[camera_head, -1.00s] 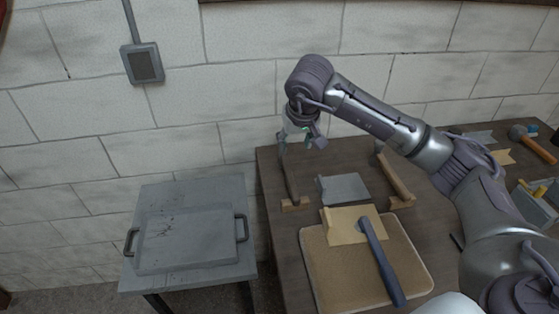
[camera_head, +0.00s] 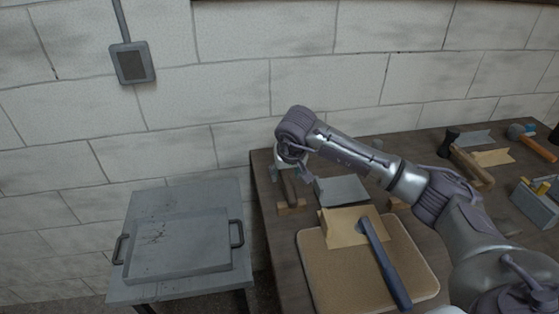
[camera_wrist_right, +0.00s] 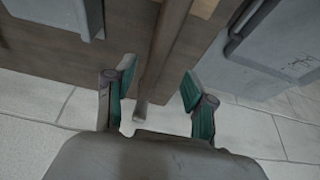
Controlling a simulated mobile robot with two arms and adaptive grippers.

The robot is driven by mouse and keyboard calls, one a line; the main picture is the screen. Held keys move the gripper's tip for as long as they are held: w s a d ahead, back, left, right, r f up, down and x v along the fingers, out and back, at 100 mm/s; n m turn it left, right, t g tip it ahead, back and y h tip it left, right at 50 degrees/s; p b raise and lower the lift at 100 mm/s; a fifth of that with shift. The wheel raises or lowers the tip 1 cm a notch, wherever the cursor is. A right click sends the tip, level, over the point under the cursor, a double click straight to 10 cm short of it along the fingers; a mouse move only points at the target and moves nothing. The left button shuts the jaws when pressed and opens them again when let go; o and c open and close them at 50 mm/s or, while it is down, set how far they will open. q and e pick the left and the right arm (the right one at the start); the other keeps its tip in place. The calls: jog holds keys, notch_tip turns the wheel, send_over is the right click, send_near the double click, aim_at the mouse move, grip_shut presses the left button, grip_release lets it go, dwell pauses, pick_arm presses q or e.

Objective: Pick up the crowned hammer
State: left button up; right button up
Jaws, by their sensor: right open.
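A hammer with a dark wooden handle (camera_head: 289,190) lies at the table's back left corner, its near end at a light wooden block (camera_head: 291,209). I cannot make out a crown on it. My right gripper (camera_head: 290,168) hangs low over the far part of this handle, partly hidden by its own wrist. In the right wrist view, the two green-padded fingers (camera_wrist_right: 160,92) are apart and empty. The handle (camera_wrist_right: 165,45) runs down between them in the picture; I cannot tell whether it is at fingertip depth. My left gripper is not in view.
A tan board (camera_head: 335,265) carries a hammer with a blue-grey handle (camera_head: 386,262). More hammers, including a blue-headed one (camera_head: 518,131), lie at the right. A lower grey stand (camera_head: 125,285) is left of the table.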

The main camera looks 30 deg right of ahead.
aim_at(286, 178)
jog(key=shift+w+d+f+p, duration=0.1)
jog(key=shift+w+f+p, duration=0.1)
jog(key=shift+f+p, duration=0.15)
jog(key=p+x, duration=0.1)
jog(key=x, duration=0.4)
jog(key=shift+d+r+p, duration=0.1)
jog(key=shift+d+p, duration=0.1)
jog(key=shift+p, duration=0.15)
grip_shut()
jog(key=shift+w+r, duration=0.1)
